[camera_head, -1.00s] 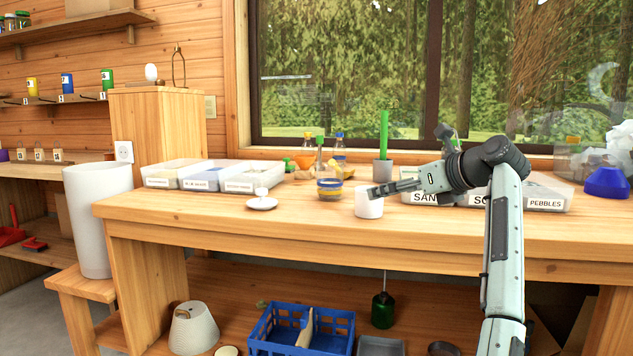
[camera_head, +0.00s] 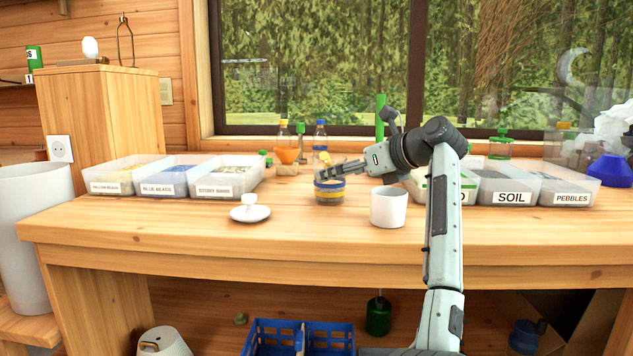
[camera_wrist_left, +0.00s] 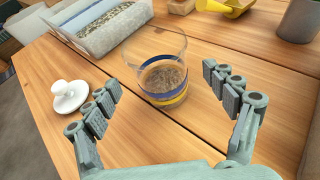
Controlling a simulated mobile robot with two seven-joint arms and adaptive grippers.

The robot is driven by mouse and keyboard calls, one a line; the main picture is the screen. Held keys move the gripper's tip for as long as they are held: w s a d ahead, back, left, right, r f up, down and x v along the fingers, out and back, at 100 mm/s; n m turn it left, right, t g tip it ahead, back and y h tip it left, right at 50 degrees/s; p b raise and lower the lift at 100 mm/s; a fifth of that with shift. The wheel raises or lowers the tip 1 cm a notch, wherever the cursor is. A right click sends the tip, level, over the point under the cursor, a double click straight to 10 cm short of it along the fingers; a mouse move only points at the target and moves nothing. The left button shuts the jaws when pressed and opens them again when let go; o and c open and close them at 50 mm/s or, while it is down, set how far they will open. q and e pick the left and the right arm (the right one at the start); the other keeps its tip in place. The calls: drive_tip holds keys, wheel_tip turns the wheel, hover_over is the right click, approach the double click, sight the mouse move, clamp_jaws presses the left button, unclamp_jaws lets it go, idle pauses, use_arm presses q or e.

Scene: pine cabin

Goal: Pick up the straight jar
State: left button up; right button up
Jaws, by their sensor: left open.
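The straight jar (camera_head: 330,196) is clear glass with a blue and a yellow band and brown contents. It stands upright on the wooden bench. In the left wrist view the jar (camera_wrist_left: 162,78) stands in front of and between my spread fingers, clear of both. My left gripper (camera_head: 340,171) is open and empty; in the head view its fingers point left near the jar's rim. It also shows in the left wrist view (camera_wrist_left: 162,88). My right gripper is not in view.
A white cup (camera_head: 388,208) stands close right of the jar. A white knobbed lid or dish (camera_head: 250,213) lies to its left. Labelled bins (camera_head: 228,190) stand at back left, more (camera_head: 511,198) at right. Bottles (camera_head: 320,140) stand behind. The bench front is clear.

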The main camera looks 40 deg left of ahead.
use_arm(q)
drive_tip(key=shift+x, duration=1.05)
drive_tip(key=x, duration=0.6)
drive_tip(key=shift+a+r, duration=0.15)
drive_tip(key=c, duration=1.6)
